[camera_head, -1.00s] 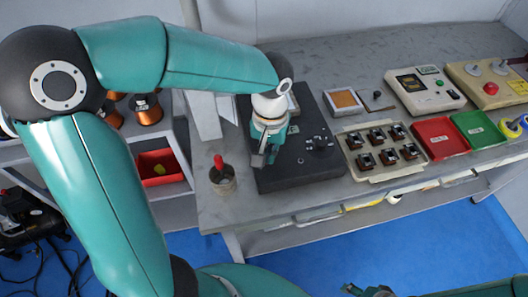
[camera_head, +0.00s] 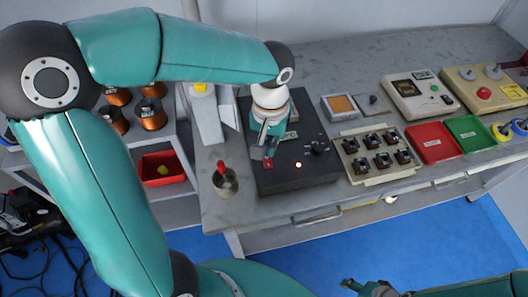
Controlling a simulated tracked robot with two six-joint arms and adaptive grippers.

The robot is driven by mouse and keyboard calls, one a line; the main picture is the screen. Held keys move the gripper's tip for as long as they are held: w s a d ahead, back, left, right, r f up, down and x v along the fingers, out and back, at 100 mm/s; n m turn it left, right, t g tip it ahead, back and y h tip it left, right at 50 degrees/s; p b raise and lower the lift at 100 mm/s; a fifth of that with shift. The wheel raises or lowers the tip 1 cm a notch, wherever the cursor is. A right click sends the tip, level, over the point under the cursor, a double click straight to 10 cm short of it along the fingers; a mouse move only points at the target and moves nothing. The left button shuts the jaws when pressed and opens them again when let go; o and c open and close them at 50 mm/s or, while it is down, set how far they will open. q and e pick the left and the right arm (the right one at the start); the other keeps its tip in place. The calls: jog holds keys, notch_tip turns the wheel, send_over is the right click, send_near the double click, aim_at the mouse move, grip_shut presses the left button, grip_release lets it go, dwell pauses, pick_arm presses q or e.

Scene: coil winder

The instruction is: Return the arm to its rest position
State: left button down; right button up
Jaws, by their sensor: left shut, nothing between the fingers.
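My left arm, teal with dark joints, reaches in from the left across the upper part of the view. My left gripper (camera_head: 267,150) is shut and empty, pointing down over the front left part of the dark coil winder base (camera_head: 310,178). A small red spot, seemingly a button (camera_head: 268,164), shows just below the fingertips; I cannot tell whether they touch it. A small light (camera_head: 298,164) glows on the winder base. My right gripper (camera_head: 370,288) shows partly at the bottom edge, and its jaw state is unclear.
A cup with a red-handled tool (camera_head: 225,182) stands left of the winder. A tray of small coil parts (camera_head: 350,170), a red tray (camera_head: 433,143), a green tray (camera_head: 473,133) and a meter box (camera_head: 419,96) lie to the right. Copper wire spools (camera_head: 151,114) sit on the left shelf.

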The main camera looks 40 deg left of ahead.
pick_arm(q)
jog(key=shift+r+p, duration=0.45)
jog(key=shift+r, duration=0.4)
